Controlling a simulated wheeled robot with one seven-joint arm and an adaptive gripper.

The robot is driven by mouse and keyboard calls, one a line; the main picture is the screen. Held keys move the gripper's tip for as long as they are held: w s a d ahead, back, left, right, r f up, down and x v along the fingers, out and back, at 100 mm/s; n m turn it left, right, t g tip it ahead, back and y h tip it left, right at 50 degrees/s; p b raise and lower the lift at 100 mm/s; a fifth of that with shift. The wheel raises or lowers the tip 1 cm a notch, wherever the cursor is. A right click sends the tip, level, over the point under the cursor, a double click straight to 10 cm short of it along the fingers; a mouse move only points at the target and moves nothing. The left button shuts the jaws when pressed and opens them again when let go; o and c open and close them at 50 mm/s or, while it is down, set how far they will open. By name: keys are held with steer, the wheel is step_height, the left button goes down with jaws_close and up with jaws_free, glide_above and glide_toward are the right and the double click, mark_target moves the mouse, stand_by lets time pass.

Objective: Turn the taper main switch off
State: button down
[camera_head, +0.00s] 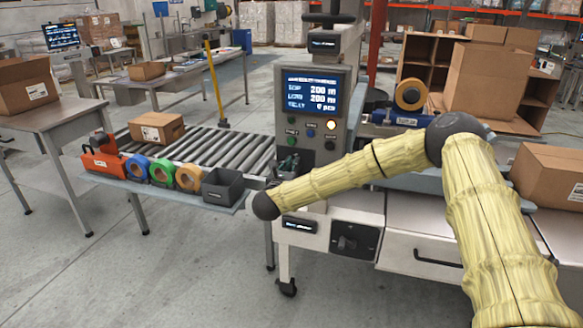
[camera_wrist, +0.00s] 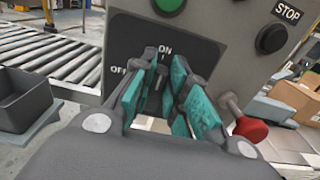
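The taper's main switch has a black plate (camera_wrist: 122,48) marked ON at the top and OFF at the left in the wrist view. It sits below a green button on the grey control panel (camera_head: 318,72). My gripper (camera_wrist: 167,72) is right in front of this plate, its teal-padded fingers apart on either side of the switch's centre. The fingers largely hide the handle, so its setting and any contact are unclear. In the head view my gripper (camera_head: 288,163) is at the panel's lower left and covers the switch.
A STOP button (camera_wrist: 271,39) and a red knob (camera_wrist: 250,128) are close on the right in the wrist view. A roller conveyor (camera_head: 215,148) and grey bin (camera_head: 222,186) lie left of my gripper. Another black plate with a knob (camera_head: 347,243) is on the machine's lower front.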

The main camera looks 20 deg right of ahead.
steer(key=shift+f, duration=0.1)
steer(key=shift+w+a+f+n+b, duration=0.2)
steer(key=shift+a+f+n+b, duration=0.3)
steer(key=shift+n, duration=2.45)
steer(key=shift+w+a+f+n+b, duration=0.2)
steer(key=shift+n+b, duration=0.55)
steer(key=shift+n, duration=2.25)
steer(key=shift+w+a+f+n+b, duration=0.2)
steer(key=shift+f+n+b, duration=0.3)
steer(key=shift+n, duration=2.45)
steer(key=c, duration=1.4)
jaws_free()
steer(key=shift+r, duration=0.1)
steer(key=shift+s, duration=0.1)
